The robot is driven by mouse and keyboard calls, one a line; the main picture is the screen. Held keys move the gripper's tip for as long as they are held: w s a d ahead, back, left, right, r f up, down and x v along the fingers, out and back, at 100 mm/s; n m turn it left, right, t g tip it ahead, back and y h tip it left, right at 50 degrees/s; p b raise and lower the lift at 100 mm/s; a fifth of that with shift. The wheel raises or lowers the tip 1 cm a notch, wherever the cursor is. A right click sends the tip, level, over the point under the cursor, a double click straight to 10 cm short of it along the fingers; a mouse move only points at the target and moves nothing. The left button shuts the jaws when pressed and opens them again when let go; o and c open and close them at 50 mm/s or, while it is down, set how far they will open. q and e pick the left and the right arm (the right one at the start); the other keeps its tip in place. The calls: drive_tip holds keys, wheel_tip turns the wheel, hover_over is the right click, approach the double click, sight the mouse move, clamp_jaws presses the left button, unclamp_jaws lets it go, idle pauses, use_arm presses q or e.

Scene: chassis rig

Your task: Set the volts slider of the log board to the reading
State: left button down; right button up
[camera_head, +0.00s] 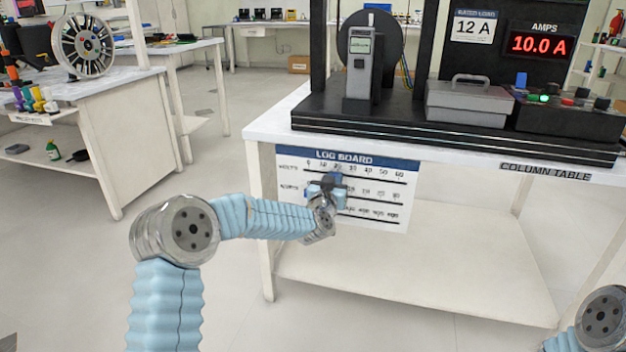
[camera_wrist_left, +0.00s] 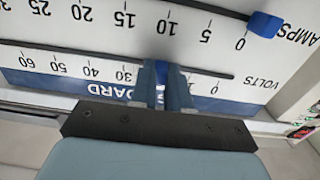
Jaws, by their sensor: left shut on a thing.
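The log board (camera_head: 385,212) hangs on the front of the column table, with volts and amps scales and a further row below. My left gripper (camera_head: 328,184) is at the volts row and partly covers the board. In the left wrist view, which shows the board upside down, the left gripper (camera_wrist_left: 162,78) is shut on the blue volts slider (camera_wrist_left: 161,68), between the 30 and 10 marks, about where 20 lies. The blue amps slider (camera_wrist_left: 264,24) sits by 0. A handheld meter (camera_head: 361,45) has a small display too small to read. My right gripper is out of view.
The column table (camera_head: 270,125) carries a red AMPS display (camera_head: 538,44) reading 10.0 A, a sign (camera_head: 473,27) reading 12 A, a grey lidded box (camera_head: 468,102) and a control box (camera_head: 565,115). The lower shelf (camera_head: 420,285) is bare.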

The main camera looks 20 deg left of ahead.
sight(383, 180)
use_arm(q)
drive_tip(key=d+p, duration=0.1)
drive_tip(key=d, duration=1.2)
drive_tip(key=c, duration=1.1)
unclamp_jaws()
drive_tip(key=shift+a, duration=0.1)
drive_tip(key=s+b, duration=0.1)
drive_tip(key=s, duration=1.2)
drive_tip(key=shift+s, duration=0.4)
drive_tip(key=shift+f, duration=0.15)
